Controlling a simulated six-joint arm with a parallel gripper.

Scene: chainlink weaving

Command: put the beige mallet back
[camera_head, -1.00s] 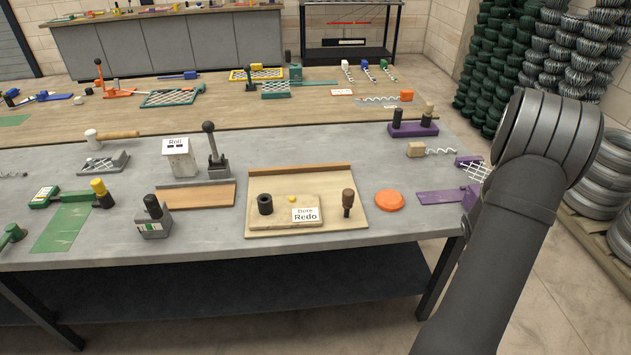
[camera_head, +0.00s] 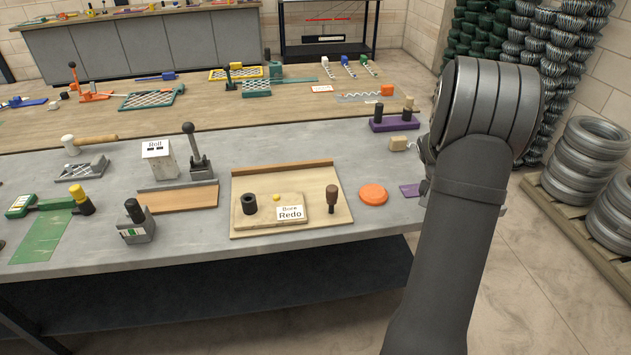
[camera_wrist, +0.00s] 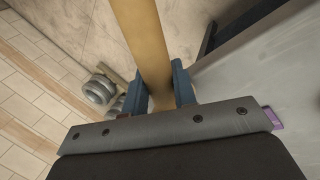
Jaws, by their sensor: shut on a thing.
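My gripper (camera_wrist: 157,82) shows in the wrist view, its two blue fingers shut on a tan, handle-like wooden bar, which I take for the beige mallet (camera_wrist: 141,35). The bar runs up out of the top of the picture, so its far end is hidden. In the wrist view, floor shows behind it and the grey tabletop (camera_wrist: 270,70) lies to the right. In the head view my arm hides the gripper and the held thing. Another mallet, with a cream head and wooden handle (camera_head: 97,138), lies at the left of the grey table.
An orange disc (camera_head: 373,194) and a board with a Redo card (camera_head: 289,214) lie on the grey table. A purple block with dark pegs (camera_head: 394,124) stands at the right, close to my arm. Bare tabletop shows around the disc. Wire coils (camera_head: 587,160) stand on a floor pallet.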

